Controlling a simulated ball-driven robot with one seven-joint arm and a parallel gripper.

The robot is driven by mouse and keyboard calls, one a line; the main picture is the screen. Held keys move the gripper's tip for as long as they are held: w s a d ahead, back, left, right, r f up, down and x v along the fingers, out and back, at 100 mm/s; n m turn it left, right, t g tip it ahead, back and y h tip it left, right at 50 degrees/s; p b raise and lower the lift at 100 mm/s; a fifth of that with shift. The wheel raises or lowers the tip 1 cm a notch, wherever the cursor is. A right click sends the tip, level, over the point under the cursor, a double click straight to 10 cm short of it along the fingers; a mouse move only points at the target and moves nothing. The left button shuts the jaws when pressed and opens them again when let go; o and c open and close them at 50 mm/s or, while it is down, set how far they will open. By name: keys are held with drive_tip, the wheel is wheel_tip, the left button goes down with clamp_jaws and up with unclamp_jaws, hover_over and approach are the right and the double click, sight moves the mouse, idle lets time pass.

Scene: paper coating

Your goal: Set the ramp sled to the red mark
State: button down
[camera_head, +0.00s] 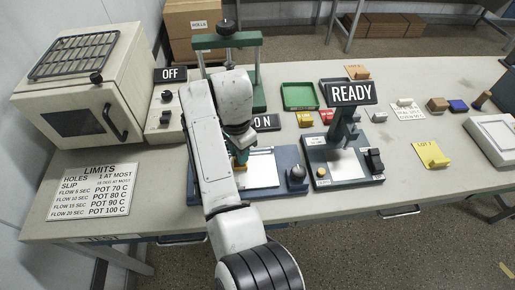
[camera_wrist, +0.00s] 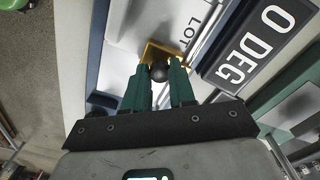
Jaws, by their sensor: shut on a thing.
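My gripper (camera_wrist: 161,75) has two green fingers, shut on a black ball knob (camera_wrist: 158,72) in the wrist view. The knob sits at a yellow bracket-like piece, seemingly the ramp sled (camera_wrist: 152,50), over a white surface lettered LOT. In the head view my arm reaches down over a blue-grey coating station with a white plate (camera_head: 262,170). The gripper's end (camera_head: 238,162) is mostly hidden behind my arm there. A dark sign reading "0 DEG" (camera_wrist: 256,42) lies right of the sled in the wrist view. I cannot make out a red mark on the ramp.
A dark round knob (camera_head: 297,174) stands at the station's right end. The READY device (camera_head: 347,135) is just right of it. A cream oven (camera_head: 80,92) and the limits sheet (camera_head: 93,190) are left. A green press frame (camera_head: 257,75) stands behind my arm.

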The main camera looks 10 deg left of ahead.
drive_tip(key=shift+s+a, duration=0.2)
drive_tip(key=shift+a, duration=0.5)
drive_tip(key=c, duration=0.9)
unclamp_jaws()
wheel_tip(320, 180, up, 11)
drive_tip(key=shift+f, duration=0.1)
